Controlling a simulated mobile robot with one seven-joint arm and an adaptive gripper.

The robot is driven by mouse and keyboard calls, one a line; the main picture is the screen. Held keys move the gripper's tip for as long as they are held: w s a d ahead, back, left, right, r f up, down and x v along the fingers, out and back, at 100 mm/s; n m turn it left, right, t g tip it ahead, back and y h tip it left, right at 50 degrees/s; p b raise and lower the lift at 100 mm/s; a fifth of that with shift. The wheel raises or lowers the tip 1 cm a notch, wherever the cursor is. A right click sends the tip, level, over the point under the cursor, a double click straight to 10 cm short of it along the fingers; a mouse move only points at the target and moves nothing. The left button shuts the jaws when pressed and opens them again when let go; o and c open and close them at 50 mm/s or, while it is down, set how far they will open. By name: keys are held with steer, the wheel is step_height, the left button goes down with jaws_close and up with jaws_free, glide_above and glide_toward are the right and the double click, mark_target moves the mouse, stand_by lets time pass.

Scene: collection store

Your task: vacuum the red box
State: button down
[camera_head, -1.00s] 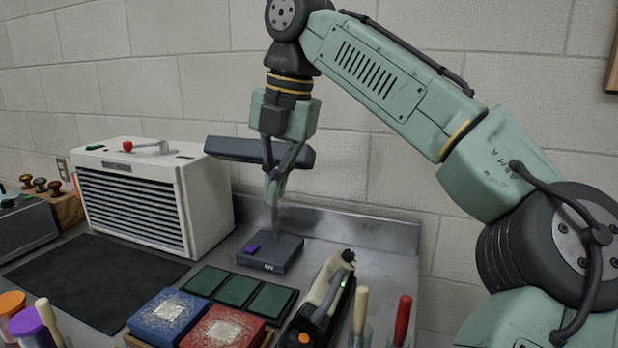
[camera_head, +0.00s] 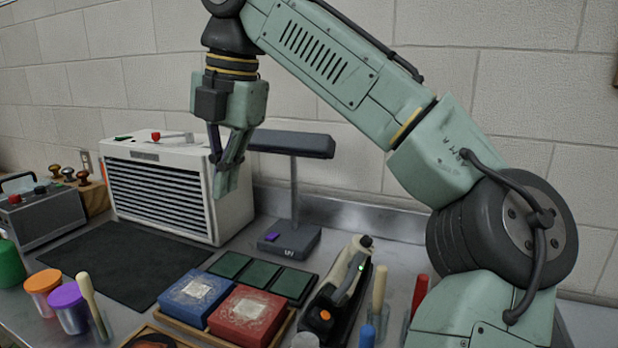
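The red box (camera_head: 247,314) sits in a wooden tray (camera_head: 176,322) at the front middle, with a pale dusty patch on its lid. A blue box (camera_head: 196,297) with a similar patch sits at its left in the same tray. A handheld vacuum (camera_head: 343,285) with an orange button and a green light rests in a dark cradle just right of the red box. My gripper (camera_head: 224,193) hangs pointing down, high above the bench, in front of the white louvred unit and behind the boxes. Its fingers look close together and overlap from this side; nothing is visible between them.
A UV lamp stand (camera_head: 290,239) stands behind the dark green pads (camera_head: 262,274). The white louvred unit (camera_head: 160,189) stands at the back left, behind a bare black mat (camera_head: 120,262). Colored jars (camera_head: 68,306) are at front left; upright handled tools (camera_head: 379,289) stand right of the vacuum.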

steer(key=shift+s+a+r, duration=0.15)
steer(key=shift+s+a, duration=0.4)
steer(key=shift+a, duration=0.15)
